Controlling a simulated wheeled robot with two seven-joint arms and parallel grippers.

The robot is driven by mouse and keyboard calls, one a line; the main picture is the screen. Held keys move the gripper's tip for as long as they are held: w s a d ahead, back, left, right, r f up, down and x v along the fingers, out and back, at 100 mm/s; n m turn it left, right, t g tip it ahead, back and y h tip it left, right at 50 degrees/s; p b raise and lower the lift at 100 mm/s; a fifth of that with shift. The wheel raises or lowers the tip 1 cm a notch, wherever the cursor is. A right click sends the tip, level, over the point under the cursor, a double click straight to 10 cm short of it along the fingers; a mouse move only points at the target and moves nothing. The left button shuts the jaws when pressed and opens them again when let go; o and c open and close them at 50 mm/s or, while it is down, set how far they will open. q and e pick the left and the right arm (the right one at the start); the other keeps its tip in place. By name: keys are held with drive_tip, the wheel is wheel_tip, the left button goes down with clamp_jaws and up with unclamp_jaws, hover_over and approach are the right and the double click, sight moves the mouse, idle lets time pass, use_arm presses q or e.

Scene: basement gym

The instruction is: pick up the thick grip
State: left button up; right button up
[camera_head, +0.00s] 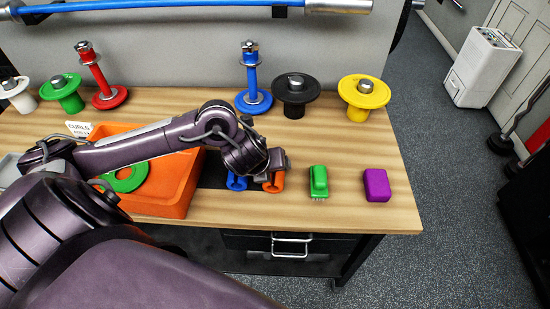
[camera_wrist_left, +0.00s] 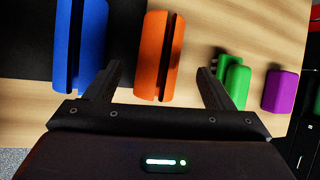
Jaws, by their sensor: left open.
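Two thick grips, slit tubes, lie side by side near the table's front edge. The orange grip (camera_head: 274,184) also shows in the left wrist view (camera_wrist_left: 158,50). The blue grip (camera_head: 236,183) lies to its left on a dark mat, and in the left wrist view (camera_wrist_left: 82,45) it is beyond the left finger. My left gripper (camera_wrist_left: 160,78) is open and empty, with its fingers on either side of the orange grip's near end as seen from the wrist. In the head view my left gripper (camera_head: 276,165) partly hides both grips. I cannot tell if it touches.
A green brush (camera_head: 318,180) and a purple block (camera_head: 376,185) lie to the right. An orange bin (camera_head: 178,190) with a green plate stands left, under my arm. Weight plates on posts, including a yellow one (camera_head: 364,91), line the back.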

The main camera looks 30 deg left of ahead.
use_arm(q)
drive_tip(key=x, duration=0.4)
drive_tip(key=shift+f+b, duration=0.2)
drive_tip(key=shift+b, duration=0.1)
drive_tip(key=shift+w+f, duration=0.15)
drive_tip(key=shift+f, duration=0.05)
drive_tip(key=shift+r, duration=0.1)
drive_tip(key=c, duration=1.2)
use_arm(e)
drive_tip(key=shift+w+a+f, duration=0.15)
drive_tip(key=shift+f, duration=0.2)
use_arm(q)
drive_tip(key=shift+r, duration=0.1)
